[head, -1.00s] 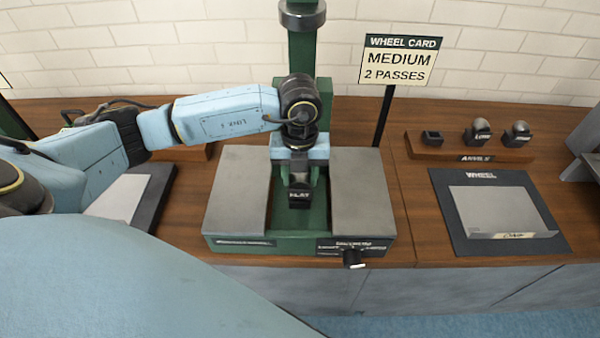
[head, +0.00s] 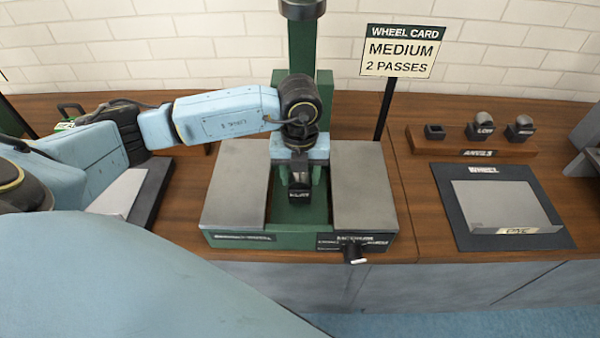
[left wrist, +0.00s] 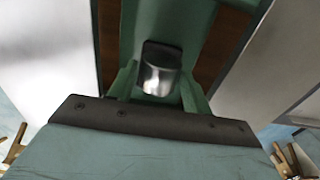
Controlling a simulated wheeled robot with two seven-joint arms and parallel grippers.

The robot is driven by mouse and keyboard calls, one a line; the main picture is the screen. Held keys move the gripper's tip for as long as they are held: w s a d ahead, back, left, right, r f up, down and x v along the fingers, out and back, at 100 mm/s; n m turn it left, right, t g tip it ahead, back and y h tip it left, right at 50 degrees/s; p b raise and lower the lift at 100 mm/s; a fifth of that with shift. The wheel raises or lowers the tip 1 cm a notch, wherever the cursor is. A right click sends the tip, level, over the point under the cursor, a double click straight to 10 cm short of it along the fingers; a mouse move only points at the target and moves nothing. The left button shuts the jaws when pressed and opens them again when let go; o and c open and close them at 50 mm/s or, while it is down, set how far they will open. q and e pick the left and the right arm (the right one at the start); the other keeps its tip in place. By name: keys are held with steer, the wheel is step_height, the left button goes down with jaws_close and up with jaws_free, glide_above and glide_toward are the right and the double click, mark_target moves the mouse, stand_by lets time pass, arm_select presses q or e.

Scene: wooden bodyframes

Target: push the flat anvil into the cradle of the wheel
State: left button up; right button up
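The flat anvil (head: 299,193), a dark block labelled FLAT, stands in the green middle channel of the wheel machine (head: 310,238). In the left wrist view the anvil (left wrist: 160,76) shows a shiny curved metal face, with green uprights of the cradle (left wrist: 190,97) just beside and behind it. My left gripper (head: 300,170) points down right behind the anvil, touching or nearly touching it. Its fingers are dark and partly hidden, so I cannot tell how far apart they are. I cannot see whether the anvil is fully seated. My right gripper is not in view.
Grey side plates (head: 236,185) flank the channel. A dial knob (head: 355,256) is at the front. A card reading MEDIUM, 2 PASSES (head: 402,52) stands behind. An anvil rack (head: 470,146) and a mat marked WHEEL (head: 468,235) with a metal sheet lie to the right.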

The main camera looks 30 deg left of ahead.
mark_target(300, 175)
arm_select(q)
steer(key=o, duration=0.4)
steer(key=shift+c, duration=0.2)
step_height(300, 175, up, 14)
steer(key=p, duration=0.1)
steer(key=shift+f, duration=0.25)
steer(key=shift+s+f, duration=0.1)
stand_by(0.6)
